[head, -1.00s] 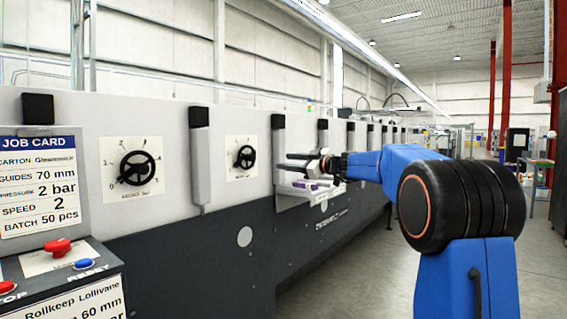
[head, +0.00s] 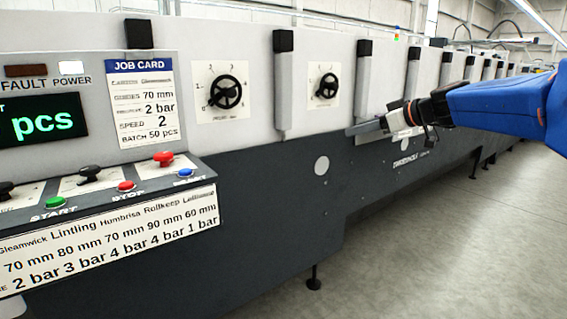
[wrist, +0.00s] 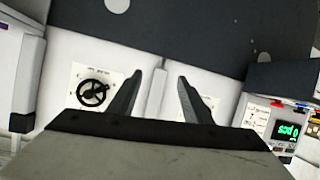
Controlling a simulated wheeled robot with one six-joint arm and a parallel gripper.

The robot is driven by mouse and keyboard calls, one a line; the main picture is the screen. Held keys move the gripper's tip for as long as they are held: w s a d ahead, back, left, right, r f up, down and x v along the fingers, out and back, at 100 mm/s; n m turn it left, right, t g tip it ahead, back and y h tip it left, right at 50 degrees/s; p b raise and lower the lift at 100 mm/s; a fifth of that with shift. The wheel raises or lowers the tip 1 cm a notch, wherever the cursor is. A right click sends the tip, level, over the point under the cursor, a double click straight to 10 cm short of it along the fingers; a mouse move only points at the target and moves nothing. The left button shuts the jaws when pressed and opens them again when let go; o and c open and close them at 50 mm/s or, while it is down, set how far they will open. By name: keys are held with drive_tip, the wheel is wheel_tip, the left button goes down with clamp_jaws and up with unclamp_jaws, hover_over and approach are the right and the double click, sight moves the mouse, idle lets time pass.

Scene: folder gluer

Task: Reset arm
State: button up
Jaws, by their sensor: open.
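My gripper (head: 370,126) is at the right in the head view, stretched out in front of the machine's front panel. In the wrist view my gripper (wrist: 157,92) shows two dark fingers spread apart with nothing between them. The blue arm (head: 505,105) reaches in from the right edge. The folder gluer (head: 270,200) fills the left and middle, with a pale upper panel and a dark lower panel.
Two black dial knobs (head: 225,92) (head: 327,86) sit on the panel. The control desk (head: 100,192) at left carries levers and coloured buttons, with a job card (head: 143,100) above. Grey floor (head: 470,250) is clear at the lower right.

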drive_tip(key=s+d+f+m+g+h, duration=0.1)
drive_tip(key=s+d+f+m+h, duration=0.1)
drive_tip(key=s+f, duration=0.8)
drive_tip(key=s+d+f+m+g+h, duration=0.1)
drive_tip(key=s+f+m+h, duration=0.3)
drive_tip(key=s+f, duration=0.5)
drive_tip(key=s+d+f+m+g+h, duration=0.2)
drive_tip(key=s+f, duration=0.8)
drive_tip(key=s, duration=1.3)
drive_tip(key=shift+d+f+m+g+h, duration=0.35)
drive_tip(key=shift+m+g+h, duration=0.2)
drive_tip(key=shift+m, duration=0.35)
